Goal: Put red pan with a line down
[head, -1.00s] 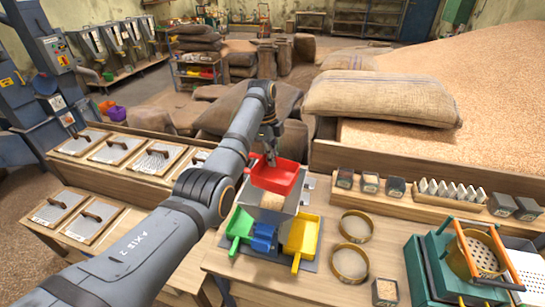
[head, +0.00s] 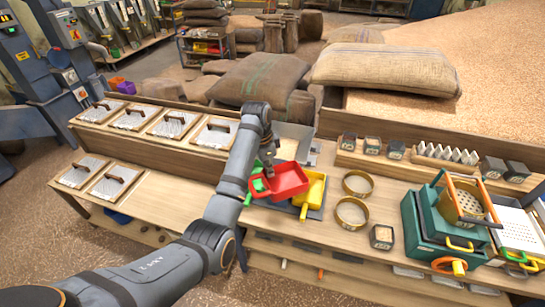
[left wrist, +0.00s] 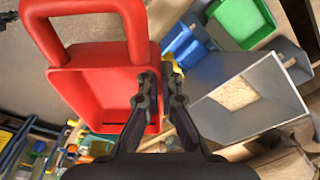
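The red pan (head: 290,180) hangs above the bench in front of the grey hopper (head: 292,150). In the left wrist view the red pan (left wrist: 105,90) fills the left side, its loop handle at the top. My left gripper (head: 267,163) is at the pan's side; in the left wrist view its fingers (left wrist: 160,85) stand on either side of the pan's wall. A blue pan (left wrist: 186,45) shows in the left wrist view. My right gripper is out of view.
Two round sieves (head: 352,212) lie to the right on the bench, near a small sample box (head: 381,237) and a green sieve machine (head: 440,220). Lidded trays (head: 168,124) line the left. Bare bench top (head: 165,195) shows left of my arm.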

